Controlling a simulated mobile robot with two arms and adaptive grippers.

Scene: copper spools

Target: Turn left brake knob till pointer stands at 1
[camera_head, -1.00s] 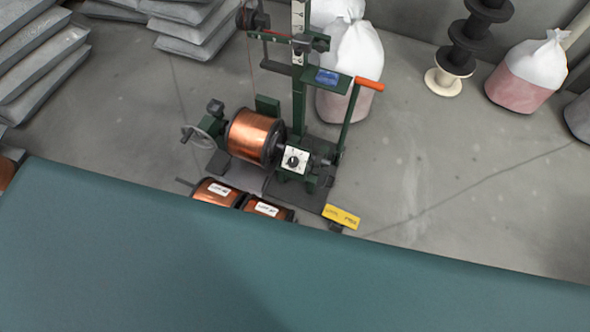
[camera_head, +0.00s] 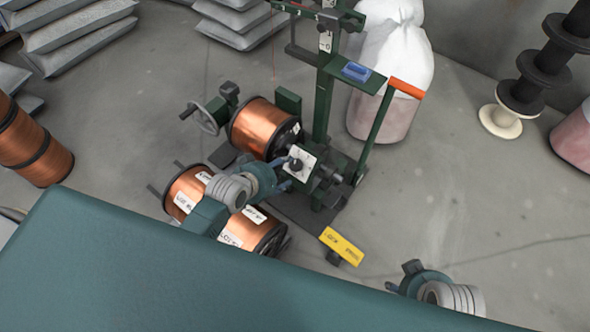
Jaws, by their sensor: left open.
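The brake knob (camera_head: 296,164) is a small black knob on a white dial plate (camera_head: 306,158) at the front of the green winding machine. The pointer and the dial figures are too small to read. My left gripper (camera_head: 286,173) is close to the dial from the lower left, its fingers open at the knob's near side; I cannot tell whether they touch it. My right gripper (camera_head: 401,277) is at the lower right, apart from the machine; its fingers are small and partly turned away.
A copper spool (camera_head: 258,128) sits in the machine beside the handwheel (camera_head: 207,117). Labelled copper spools (camera_head: 185,188) lie in front, under my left arm. A lever with an orange handle (camera_head: 406,88) stands right of the dial. A yellow pedal (camera_head: 341,246) is near the floor.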

